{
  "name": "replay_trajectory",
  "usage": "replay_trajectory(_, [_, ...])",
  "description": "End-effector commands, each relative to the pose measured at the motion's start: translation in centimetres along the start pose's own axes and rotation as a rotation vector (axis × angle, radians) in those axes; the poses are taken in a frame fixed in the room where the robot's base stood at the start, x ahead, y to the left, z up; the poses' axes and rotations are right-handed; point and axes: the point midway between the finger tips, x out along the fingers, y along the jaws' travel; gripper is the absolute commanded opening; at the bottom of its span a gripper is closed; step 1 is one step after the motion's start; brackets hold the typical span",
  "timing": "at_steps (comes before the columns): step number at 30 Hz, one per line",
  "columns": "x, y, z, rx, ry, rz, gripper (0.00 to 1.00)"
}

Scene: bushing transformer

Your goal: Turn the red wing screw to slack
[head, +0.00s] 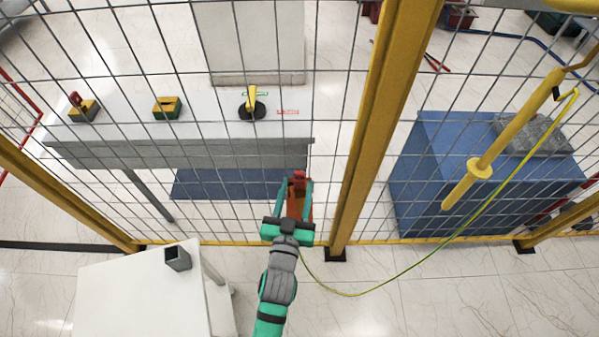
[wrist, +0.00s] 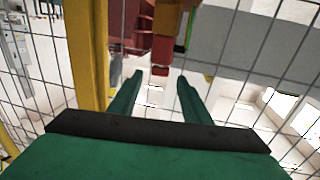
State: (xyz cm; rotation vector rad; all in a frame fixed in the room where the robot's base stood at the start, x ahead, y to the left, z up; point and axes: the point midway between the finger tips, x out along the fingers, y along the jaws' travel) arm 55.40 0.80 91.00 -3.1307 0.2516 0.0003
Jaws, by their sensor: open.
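A red part (head: 299,178), which looks like the wing screw, shows at the tips of my gripper in the head view. An orange part (head: 291,206) shows just below it, between the fingers. In the wrist view a red piece (wrist: 161,48) hangs ahead of the fingertips, under an orange-yellow block (wrist: 167,18). My gripper (head: 295,184) is open at the wire fence. In the wrist view my gripper (wrist: 160,79) has one green finger on each side of the red piece's line, with a gap to both. I cannot tell whether its tips touch anything.
A wire fence with a thick yellow post (head: 375,125) stands just right of my gripper. Behind it, a grey-white table (head: 205,110) bears several small devices. A blue box (head: 430,170) stands right, behind a yellow pole (head: 515,140). A white table (head: 130,300) with a grey cup (head: 178,259) stands front left.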

Motion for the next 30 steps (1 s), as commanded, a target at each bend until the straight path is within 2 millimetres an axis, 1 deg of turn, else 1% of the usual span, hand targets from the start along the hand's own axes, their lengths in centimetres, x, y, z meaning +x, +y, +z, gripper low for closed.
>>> replay_trajectory(1, [0.9, 0.1, -0.1, -0.001, 0.003, 0.002, 0.44])
replay_trajectory(6, [3.4, 0.1, 0.0, -0.002, 0.001, 0.002, 0.44])
replay_trajectory(12, [5.0, 0.0, 0.0, -0.001, 0.001, 0.001, 0.44])
replay_trajectory(18, [5.6, 0.0, 0.0, -0.001, 0.001, 0.000, 0.44])
replay_trajectory(25, [5.6, 0.0, 0.0, -0.001, 0.000, 0.000, 0.44])
replay_trajectory(26, [5.6, 0.0, 0.0, -0.001, 0.000, 0.000, 0.41])
replay_trajectory(27, [5.6, 0.0, 0.0, -0.001, 0.000, 0.000, 0.32])
replay_trajectory(29, [5.6, 0.0, 0.0, -0.001, 0.000, 0.000, 0.17])
replay_trajectory(30, [5.6, 0.0, 0.0, -0.001, 0.000, 0.000, 0.08])
